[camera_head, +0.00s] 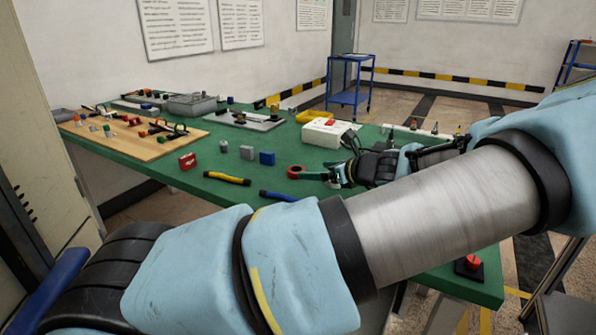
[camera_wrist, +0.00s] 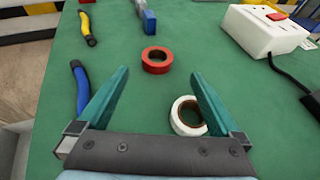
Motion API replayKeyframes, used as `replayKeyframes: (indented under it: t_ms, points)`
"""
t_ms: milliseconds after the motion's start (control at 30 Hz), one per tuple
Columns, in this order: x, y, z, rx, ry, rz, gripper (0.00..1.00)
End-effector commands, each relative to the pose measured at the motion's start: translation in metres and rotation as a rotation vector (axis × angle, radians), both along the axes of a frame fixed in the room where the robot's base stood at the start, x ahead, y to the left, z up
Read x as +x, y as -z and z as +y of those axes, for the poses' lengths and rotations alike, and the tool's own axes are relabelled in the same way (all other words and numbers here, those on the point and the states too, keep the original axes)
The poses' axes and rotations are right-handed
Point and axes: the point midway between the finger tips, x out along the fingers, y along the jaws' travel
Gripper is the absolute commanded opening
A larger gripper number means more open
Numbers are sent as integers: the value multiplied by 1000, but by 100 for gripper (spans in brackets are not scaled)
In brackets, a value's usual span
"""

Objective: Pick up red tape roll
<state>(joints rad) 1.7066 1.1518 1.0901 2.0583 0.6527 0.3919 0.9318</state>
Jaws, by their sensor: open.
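The red tape roll (camera_wrist: 156,67) lies flat on the green table in the wrist view, ahead of my gripper and centred between its fingers. In the head view the red tape roll (camera_head: 296,171) shows near the table's front edge, just left of my gripper (camera_head: 333,176). My gripper (camera_wrist: 160,74) is open, with two green fingers spread apart and nothing held between them. A white tape roll (camera_wrist: 188,115) lies closer, beside and partly behind the right finger in the wrist view.
A blue-handled tool (camera_wrist: 81,90) lies left of the left finger. A yellow-and-black tool (camera_wrist: 88,30) and a blue block (camera_wrist: 150,22) lie farther off. A white box with a red switch (camera_wrist: 264,30) and black cable stands at right.

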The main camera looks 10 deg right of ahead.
Motion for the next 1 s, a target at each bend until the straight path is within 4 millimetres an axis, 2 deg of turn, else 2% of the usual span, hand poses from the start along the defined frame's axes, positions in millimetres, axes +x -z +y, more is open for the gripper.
replayKeyframes:
  t_ms: [100, 267, 600, 900, 1000]
  points:
    - [12, 5, 8, 1, -1, -1, 100]
    - [19, 9, 13, 1, 0, 0, 100]
    - [51, 26, 38, 2, -1, 0, 100]
    - [55, 29, 40, -1, 2, 0, 100]
    - [55, 29, 40, -1, 1, 1, 89]
